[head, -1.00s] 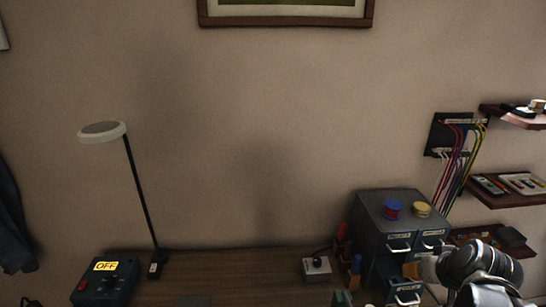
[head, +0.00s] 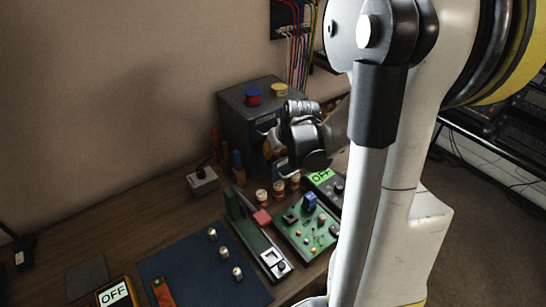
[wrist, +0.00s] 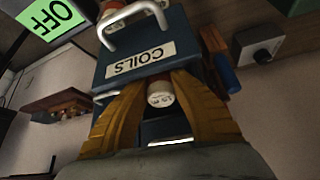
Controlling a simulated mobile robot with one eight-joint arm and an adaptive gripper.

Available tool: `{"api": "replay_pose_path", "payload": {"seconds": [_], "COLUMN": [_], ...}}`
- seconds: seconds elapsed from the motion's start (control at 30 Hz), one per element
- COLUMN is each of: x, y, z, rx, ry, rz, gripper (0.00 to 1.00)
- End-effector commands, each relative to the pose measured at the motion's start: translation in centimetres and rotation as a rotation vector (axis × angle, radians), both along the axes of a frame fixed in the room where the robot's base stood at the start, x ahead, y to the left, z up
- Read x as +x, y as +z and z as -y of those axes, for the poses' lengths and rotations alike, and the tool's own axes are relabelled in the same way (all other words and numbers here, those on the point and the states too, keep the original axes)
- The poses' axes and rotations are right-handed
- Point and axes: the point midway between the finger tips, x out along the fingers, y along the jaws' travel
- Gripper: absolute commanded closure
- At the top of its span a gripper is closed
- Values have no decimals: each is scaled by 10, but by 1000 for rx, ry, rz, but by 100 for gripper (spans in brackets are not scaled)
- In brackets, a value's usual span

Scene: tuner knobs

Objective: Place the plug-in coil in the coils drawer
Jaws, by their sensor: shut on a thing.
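The plug-in coil (wrist: 160,99) shows its pale, marked end between the yellow fingers of my gripper (wrist: 159,82) in the wrist view. My gripper is shut on it. The coils drawer (wrist: 118,76) has a blue front with an upside-down COILS label and a metal handle. The coil and fingertips are close to this front, overlapping its edge in the picture; I cannot tell whether the coil is inside the drawer. In the head view my gripper (head: 272,141) is at the front of the grey cabinet (head: 240,115), and my arm hides most of the drawers.
A grey switch box (head: 202,181) is left of the cabinet. A blue mat (head: 195,270) lies farther left.

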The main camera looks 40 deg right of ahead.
Motion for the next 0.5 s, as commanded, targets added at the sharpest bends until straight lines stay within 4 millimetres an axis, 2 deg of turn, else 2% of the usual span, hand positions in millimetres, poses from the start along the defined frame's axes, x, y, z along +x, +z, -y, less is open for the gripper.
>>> {"api": "replay_pose_path", "payload": {"seconds": [0.2,0.3,0.5], "x": [4,3,3], "y": [1,-14,-14], "z": [1,1,1], "rx": [51,49,49], "ry": [1,0,0], "rz": [-193,-185,-183], "gripper": [100,100,100]}}
